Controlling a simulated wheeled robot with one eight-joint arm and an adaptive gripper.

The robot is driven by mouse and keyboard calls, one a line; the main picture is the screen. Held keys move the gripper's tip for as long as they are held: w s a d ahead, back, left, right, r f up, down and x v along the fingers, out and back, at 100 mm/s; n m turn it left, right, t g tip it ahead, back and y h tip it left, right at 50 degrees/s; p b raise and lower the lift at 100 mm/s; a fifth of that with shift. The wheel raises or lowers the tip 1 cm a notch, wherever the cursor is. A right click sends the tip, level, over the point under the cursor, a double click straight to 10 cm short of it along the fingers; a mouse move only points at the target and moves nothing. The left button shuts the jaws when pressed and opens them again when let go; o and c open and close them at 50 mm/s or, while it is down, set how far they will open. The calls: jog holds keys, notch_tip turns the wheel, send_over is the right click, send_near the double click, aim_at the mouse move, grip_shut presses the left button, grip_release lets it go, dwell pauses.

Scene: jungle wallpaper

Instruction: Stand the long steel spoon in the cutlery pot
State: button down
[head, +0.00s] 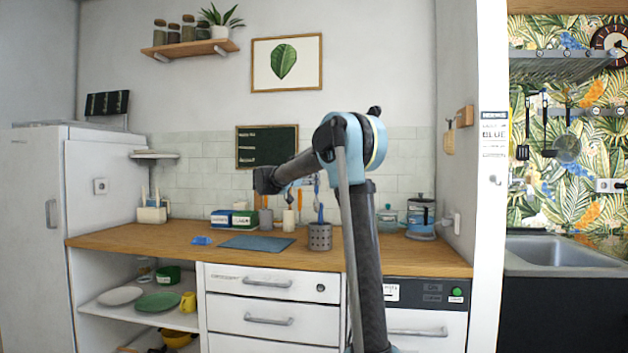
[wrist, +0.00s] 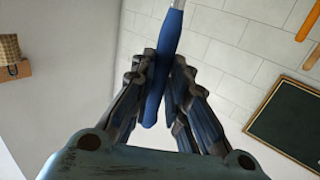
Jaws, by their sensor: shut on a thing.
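In the wrist view, my gripper (wrist: 160,85) is shut on the blue handle (wrist: 160,75) of a steel-shafted utensil, taken as the spoon. Its steel shaft (wrist: 178,4) leaves the top of the picture, so its far end is out of view. In the head view, the grey perforated cutlery pot (head: 320,238) stands on the wooden counter. A blue upright piece (head: 321,213) shows at its mouth; I cannot tell whether it is the held spoon. My gripper (head: 308,182) is partly hidden by my arm, left of and above the pot.
A blue-grey mat (head: 257,243) lies on the counter (head: 150,241) left of the pot, with a small blue item (head: 201,240) beside it. A chalkboard (head: 267,147) hangs behind.

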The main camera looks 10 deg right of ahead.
aim_at(315, 204)
jog(key=shift+f, duration=5.2)
jog(key=c, duration=1.5)
grip_release()
jog(key=v, duration=1.2)
jog(key=shift+f, duration=0.15)
jog(key=shift+d, duration=0.1)
